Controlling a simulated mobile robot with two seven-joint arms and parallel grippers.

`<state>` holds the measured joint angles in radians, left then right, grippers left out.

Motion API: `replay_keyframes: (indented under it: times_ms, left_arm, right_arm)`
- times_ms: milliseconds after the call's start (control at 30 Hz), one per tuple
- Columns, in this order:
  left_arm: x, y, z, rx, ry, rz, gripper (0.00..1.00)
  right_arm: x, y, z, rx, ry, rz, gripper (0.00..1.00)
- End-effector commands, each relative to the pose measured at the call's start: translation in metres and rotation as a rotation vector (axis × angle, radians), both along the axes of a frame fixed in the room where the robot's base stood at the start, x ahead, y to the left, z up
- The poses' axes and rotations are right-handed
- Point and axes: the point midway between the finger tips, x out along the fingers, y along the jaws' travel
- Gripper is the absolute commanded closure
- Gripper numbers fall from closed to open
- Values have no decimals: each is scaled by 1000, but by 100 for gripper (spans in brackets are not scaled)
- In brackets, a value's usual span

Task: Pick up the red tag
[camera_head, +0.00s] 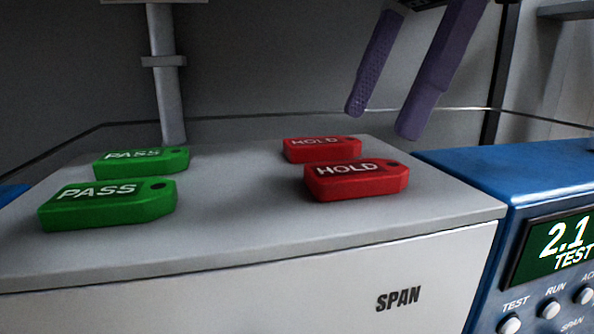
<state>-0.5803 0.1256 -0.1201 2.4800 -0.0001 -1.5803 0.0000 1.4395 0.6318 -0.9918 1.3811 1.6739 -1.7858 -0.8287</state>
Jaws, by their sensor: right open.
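Two red tags marked HOLD lie flat on top of the grey SPAN box. The nearer red tag (355,182) is at the middle right of the top, and the farther red tag (321,150) lies just behind it. My right gripper (382,120) comes in from above at the upper right. Its two purple fingers are apart with nothing between them. The fingertips are above and behind the red tags, touching neither. My left gripper is not in view.
Two green PASS tags (108,205) (141,162) lie on the left of the grey box (235,225). A grey post (165,85) rises behind them. A blue analyser (500,160) with a display and buttons adjoins on the right. The top between the green and red tags is clear.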

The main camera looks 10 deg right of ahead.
Motion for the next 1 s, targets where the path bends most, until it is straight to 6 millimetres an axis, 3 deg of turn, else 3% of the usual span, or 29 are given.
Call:
replay_keyframes:
  times_ms: [33,100,300,600,1000]
  left_arm:
    - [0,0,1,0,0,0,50]
    - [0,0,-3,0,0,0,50]
    - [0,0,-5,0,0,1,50]
    - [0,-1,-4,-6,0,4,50]
    - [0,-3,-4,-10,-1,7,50]
  right_arm:
    - [-1,9,1,0,-1,5,7]
    - [-1,12,-16,-2,2,2,7]
    - [-2,23,-42,0,0,2,7]
    - [-1,25,-46,0,-1,2,7]
    - [-1,25,-46,0,-1,2,52]
